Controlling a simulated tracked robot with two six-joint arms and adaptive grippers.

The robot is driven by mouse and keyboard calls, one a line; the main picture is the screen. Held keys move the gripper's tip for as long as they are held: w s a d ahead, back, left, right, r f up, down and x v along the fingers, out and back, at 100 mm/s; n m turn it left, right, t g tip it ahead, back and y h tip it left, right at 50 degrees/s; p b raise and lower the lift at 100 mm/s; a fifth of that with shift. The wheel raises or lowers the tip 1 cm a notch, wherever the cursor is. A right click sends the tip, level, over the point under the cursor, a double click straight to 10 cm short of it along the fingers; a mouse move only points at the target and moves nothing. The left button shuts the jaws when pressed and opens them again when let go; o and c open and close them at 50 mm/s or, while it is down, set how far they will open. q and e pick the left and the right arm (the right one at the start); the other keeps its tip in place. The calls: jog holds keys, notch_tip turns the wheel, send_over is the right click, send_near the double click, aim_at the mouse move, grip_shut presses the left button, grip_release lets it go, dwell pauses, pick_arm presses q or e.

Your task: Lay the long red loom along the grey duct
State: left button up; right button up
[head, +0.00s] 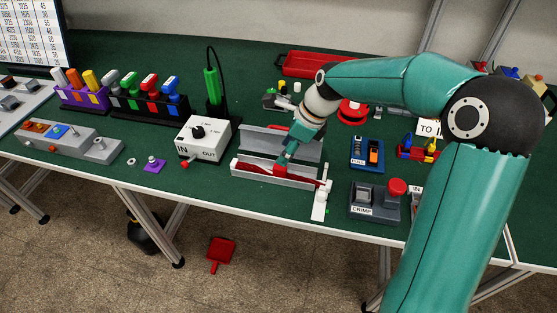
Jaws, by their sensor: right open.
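The grey duct (250,178) is a long channel near the front edge of the green bench, with a taller grey wall behind it. The long red loom (257,168) lies lengthwise along the duct, and its right end reaches the white upright piece (320,203). Whether all of the loom sits down inside the duct is too small to tell. My right gripper (281,166) points down at the middle of the loom, close to or touching it, with open jaws. It hides a short stretch of the loom. My left gripper is out of view.
A white IN/OUT box (203,139) stands left of the duct. The CRIMP block (371,204) and the blue HALL block (366,154) stand to its right. A red tray (318,66) lies at the back.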

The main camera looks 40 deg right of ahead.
jog(key=shift+v, duration=1.85)
jog(key=shift+w, duration=0.1)
